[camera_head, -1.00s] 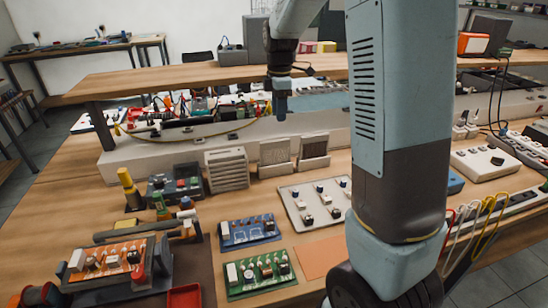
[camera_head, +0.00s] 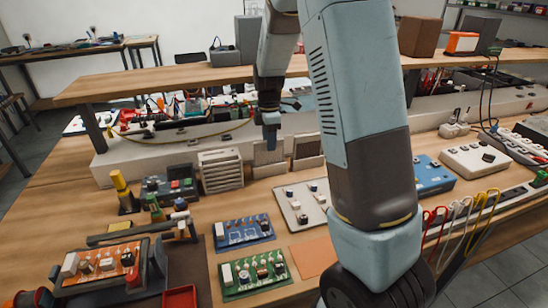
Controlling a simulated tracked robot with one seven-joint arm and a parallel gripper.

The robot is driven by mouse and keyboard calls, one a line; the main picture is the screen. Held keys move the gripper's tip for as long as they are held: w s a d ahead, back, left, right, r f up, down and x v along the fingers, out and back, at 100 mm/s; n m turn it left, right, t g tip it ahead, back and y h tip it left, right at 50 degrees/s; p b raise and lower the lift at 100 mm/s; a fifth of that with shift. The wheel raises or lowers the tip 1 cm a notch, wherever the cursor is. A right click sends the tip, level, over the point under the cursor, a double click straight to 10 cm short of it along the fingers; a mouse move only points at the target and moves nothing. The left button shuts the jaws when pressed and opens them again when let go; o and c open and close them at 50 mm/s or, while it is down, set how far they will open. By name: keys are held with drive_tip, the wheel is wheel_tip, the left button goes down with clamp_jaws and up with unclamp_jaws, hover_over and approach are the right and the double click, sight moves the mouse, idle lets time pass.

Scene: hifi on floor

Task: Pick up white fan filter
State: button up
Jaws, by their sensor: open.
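A white slatted panel, which looks like the white fan filter (camera_head: 221,171), stands upright on the bench at centre left. To its right stand two framed square panels, one pale (camera_head: 267,164) and one with a darker face (camera_head: 307,152). My gripper (camera_head: 270,138) points down and is open and empty. In the picture it is right of the slatted panel and overlaps the top of the pale framed panel. I cannot tell its depth or whether it touches that panel.
A blue board (camera_head: 244,232), a green board (camera_head: 256,273) and a pale plate with knobs (camera_head: 302,203) lie in front. A raised wooden shelf (camera_head: 170,82) crosses behind. My arm hides part of the bench at right.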

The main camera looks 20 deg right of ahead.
sight(269, 157)
drive_tip(key=shift+f, duration=1.8)
drive_tip(key=shift+c, duration=0.3)
clamp_jaws()
